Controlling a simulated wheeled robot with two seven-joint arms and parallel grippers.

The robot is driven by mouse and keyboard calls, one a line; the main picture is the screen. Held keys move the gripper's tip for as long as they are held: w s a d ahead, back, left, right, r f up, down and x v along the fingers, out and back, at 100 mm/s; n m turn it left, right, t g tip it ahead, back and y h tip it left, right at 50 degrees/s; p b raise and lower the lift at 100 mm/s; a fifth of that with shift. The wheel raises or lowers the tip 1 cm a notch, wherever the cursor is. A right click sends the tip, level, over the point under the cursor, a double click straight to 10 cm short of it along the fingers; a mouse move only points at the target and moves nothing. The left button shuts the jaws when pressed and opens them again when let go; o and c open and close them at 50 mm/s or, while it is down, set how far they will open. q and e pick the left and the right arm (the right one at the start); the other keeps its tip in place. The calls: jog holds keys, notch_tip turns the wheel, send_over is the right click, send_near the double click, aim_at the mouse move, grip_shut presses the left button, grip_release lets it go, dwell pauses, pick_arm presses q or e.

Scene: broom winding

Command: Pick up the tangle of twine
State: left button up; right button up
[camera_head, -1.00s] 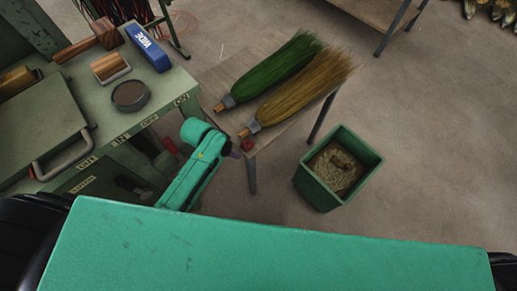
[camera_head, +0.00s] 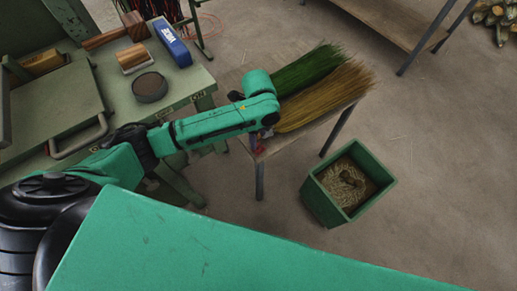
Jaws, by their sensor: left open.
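A small red thing (camera_head: 261,149), perhaps the tangle of twine, lies at the near edge of the small wooden table, partly hidden by my left gripper. It is too small to make out strands. My left gripper (camera_head: 262,139) points down just above or beside it; its jaws are open, and I cannot tell whether they touch it. My right gripper is out of view.
A green broom head (camera_head: 308,68) and a tan one (camera_head: 325,95) lie on the small table, their handle ends hidden by my left arm. The green machine bench (camera_head: 118,94) holds a blue block (camera_head: 172,43) and a dark round dish (camera_head: 150,87). Floor right of the bin is clear.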

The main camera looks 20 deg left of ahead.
aim_at(258, 147)
pick_arm(q)
notch_tip(258, 147, down, 7)
jog(key=shift+f, duration=0.1)
grip_shut()
